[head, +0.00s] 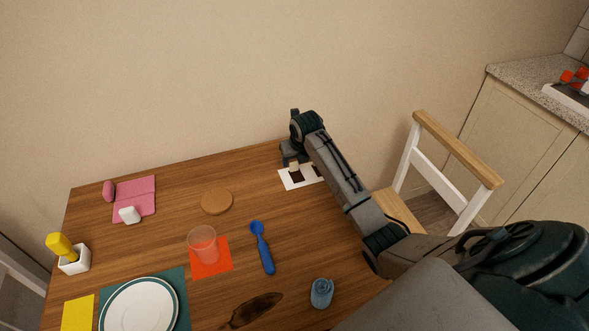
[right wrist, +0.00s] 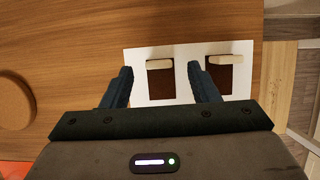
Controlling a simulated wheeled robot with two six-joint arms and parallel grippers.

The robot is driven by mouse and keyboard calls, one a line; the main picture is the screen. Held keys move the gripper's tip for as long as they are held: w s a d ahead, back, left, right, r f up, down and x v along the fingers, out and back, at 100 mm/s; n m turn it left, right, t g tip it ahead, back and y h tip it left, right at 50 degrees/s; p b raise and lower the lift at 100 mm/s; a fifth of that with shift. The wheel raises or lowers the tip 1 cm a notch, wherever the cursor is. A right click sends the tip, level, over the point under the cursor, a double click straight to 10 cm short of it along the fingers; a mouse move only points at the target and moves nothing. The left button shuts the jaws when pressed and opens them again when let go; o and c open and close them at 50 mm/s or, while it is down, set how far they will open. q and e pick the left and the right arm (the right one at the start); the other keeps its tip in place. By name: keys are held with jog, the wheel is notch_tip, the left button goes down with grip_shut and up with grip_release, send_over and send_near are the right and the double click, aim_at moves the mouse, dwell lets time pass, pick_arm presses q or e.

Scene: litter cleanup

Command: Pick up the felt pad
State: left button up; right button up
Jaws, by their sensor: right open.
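A white sheet (head: 297,183) lies on the table near its back right edge. It also shows in the right wrist view (right wrist: 184,53). Two dark brown squares lie on it, a left one (right wrist: 160,85) and a right one (right wrist: 230,80); they look like felt pads. A beige block lies at the top edge of each, one at left (right wrist: 159,64) and one at right (right wrist: 229,60). My right gripper (right wrist: 161,70) is open and points down over the sheet, its fingers on either side of the left square. I cannot tell its height. My left gripper is out of view.
The wall (head: 200,80) rises behind.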

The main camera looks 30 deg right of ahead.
aim_at(294, 163)
jog(key=x, duration=0.3)
jog(key=shift+a+f, duration=0.1)
jog(key=shift+f, duration=0.05)
jog(key=shift+w+f+p, duration=0.1)
jog(key=shift+f+p, duration=0.15)
jog(key=shift+p, duration=0.05)
jog(key=shift+c, duration=0.4)
jog(key=c, duration=0.7)
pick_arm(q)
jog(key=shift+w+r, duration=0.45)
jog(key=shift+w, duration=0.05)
pick_arm(e)
jog(key=shift+c, duration=0.8)
jog(key=shift+r, duration=0.1)
